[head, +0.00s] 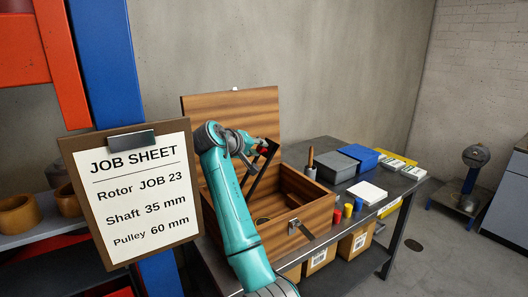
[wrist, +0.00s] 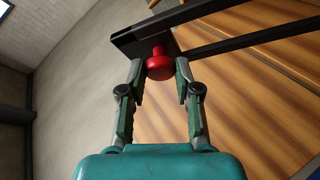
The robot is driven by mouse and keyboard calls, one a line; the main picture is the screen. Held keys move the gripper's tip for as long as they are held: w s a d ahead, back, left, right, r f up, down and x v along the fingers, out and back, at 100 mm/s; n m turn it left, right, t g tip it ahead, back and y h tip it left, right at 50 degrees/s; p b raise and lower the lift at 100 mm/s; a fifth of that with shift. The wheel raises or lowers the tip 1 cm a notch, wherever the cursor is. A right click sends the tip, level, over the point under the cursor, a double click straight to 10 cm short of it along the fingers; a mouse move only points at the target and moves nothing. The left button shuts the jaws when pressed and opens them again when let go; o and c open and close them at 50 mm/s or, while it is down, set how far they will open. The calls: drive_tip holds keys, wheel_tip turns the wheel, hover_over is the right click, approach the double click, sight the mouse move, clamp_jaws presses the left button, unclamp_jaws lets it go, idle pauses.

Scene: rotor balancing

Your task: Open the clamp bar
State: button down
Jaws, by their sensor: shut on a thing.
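The clamp bar (head: 262,172) is a dark frame with two arms, tilted up inside the open wooden box. Its dark end plate and arms (wrist: 136,40) show in the wrist view. A red knob (wrist: 160,66) sticks out from the end plate. My gripper (wrist: 160,70) is shut on the red knob, one finger on each side. In the head view my gripper (head: 258,147) is at the raised end of the bar, in front of the box lid, and partly hides the knob (head: 264,151). The bar's lower end is down in the box, where its hinge is hard to see.
The wooden box (head: 305,196) stands on a dark bench, its lid (head: 232,112) upright behind. Grey (head: 334,166) and blue (head: 361,157) bins and small coloured cylinders (head: 347,210) stand to its right. A job sheet board (head: 136,195) is at the left front.

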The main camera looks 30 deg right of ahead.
drive_tip(key=shift+a+r, duration=0.15)
drive_tip(key=shift+a, duration=0.05)
drive_tip(key=c, duration=0.8)
unclamp_jaws()
wheel_tip(320, 180, up, 10)
drive_tip(key=shift+f, duration=0.1)
drive_tip(key=shift+s, duration=0.1)
